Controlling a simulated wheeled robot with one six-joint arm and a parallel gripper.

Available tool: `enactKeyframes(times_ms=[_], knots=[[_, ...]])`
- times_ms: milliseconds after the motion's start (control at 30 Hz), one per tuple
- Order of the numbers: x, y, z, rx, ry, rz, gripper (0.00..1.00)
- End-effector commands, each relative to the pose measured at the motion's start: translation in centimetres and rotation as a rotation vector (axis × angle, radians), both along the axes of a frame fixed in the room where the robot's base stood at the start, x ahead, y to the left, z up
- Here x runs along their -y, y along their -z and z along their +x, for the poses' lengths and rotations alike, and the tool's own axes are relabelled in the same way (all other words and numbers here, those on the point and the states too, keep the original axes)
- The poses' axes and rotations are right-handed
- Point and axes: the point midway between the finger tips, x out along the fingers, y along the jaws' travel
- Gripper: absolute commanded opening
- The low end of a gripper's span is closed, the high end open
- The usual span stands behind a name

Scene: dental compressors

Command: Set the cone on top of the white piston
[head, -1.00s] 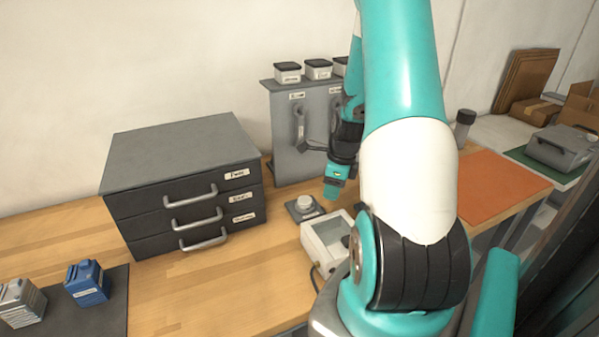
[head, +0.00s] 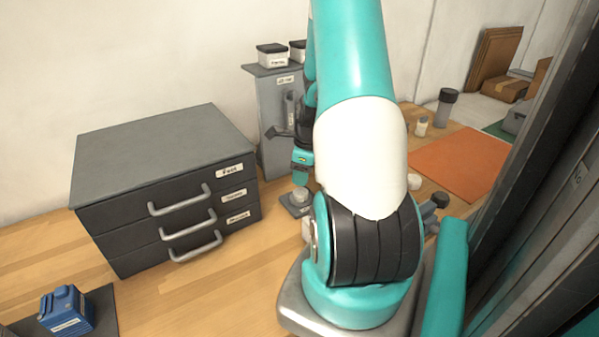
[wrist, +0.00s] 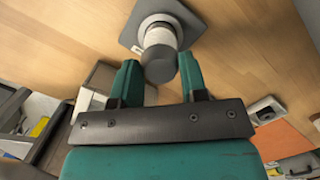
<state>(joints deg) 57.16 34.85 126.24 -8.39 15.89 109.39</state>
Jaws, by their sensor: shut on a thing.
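The white piston (head: 300,194) stands upright on a dark square plate (head: 290,207) in front of the grey upright panel. In the wrist view the piston (wrist: 160,36) rises from its plate (wrist: 133,33), just beyond the fingertips. My gripper (head: 302,170) points down above the piston in the head view. In the wrist view my gripper (wrist: 159,76) has its teal fingers around a dark grey round piece, which I take to be the cone (wrist: 158,66). It overlaps the near side of the piston there; I cannot tell whether they touch. The cone cannot be made out in the head view.
A grey drawer cabinet (head: 165,180) stands to the left, a grey panel (head: 270,125) behind the piston. A blue block (head: 66,309) lies front left. An orange mat (head: 460,165) and a dark-lidded jar (head: 445,108) are right. My arm hides the middle of the bench.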

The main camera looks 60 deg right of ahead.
Motion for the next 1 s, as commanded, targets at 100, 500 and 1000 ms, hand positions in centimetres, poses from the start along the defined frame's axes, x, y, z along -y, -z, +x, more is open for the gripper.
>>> enactKeyframes(times_ms=[100, 500, 1000], knots=[[0.0, 1.8, 0.0, 0.0, -0.001, 0.0, 0.13], [-0.2, 2.3, 0.2, 0.0, -0.004, 0.0, 0.13], [-0.3, 2.9, 0.3, 0.0, -0.004, -0.001, 0.13]])
